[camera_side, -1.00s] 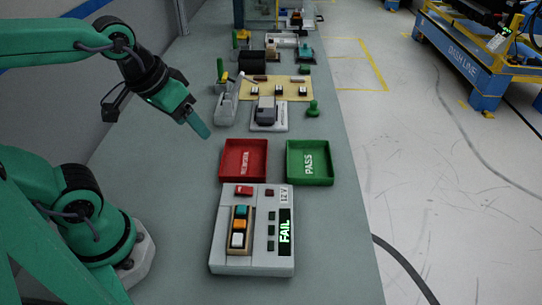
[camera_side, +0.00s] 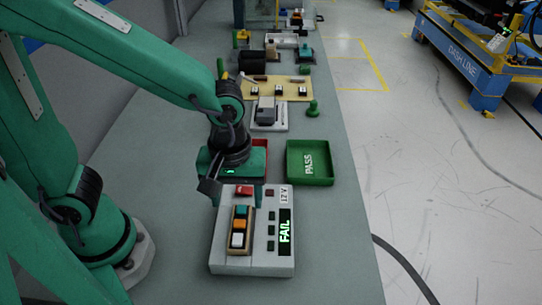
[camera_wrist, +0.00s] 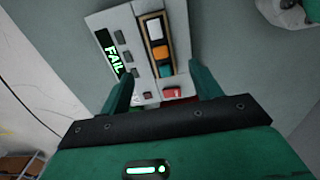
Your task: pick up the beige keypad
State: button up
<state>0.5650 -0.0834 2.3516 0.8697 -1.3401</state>
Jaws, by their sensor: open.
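The beige keypad (camera_side: 240,231) sits in the grey tester (camera_side: 262,262). It has a tan frame and a column of teal, orange and white buttons. The tester's display reads FAIL, and a red button is at its far end. In the wrist view the keypad (camera_wrist: 157,45) lies ahead of my fingers, with the red button nearer. My gripper (camera_side: 238,192) is above the far end of the tester, open and empty. Both fingers (camera_wrist: 163,76) show apart in the wrist view, with the tester beyond them.
A red tray (camera_side: 262,143) is mostly hidden behind my gripper. A green PASS tray (camera_side: 310,180) stands to its right. Farther back are a grey device (camera_side: 267,112), a green stamp-like piece (camera_side: 313,108) and a yellow board (camera_side: 270,88). The bench at the front right is clear.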

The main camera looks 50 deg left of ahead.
aim_at(240, 223)
jog(key=shift+d+f, duration=0.1)
jog(key=shift+f, duration=0.1)
jog(key=shift+f, duration=1.15)
jog(key=shift+f, duration=0.1)
jog(key=shift+a+f, duration=0.2)
jog(key=shift+f, duration=2.3)
jog(key=c, duration=1.1)
jog(key=shift+c, duration=0.2)
jog(key=shift+r, duration=0.1)
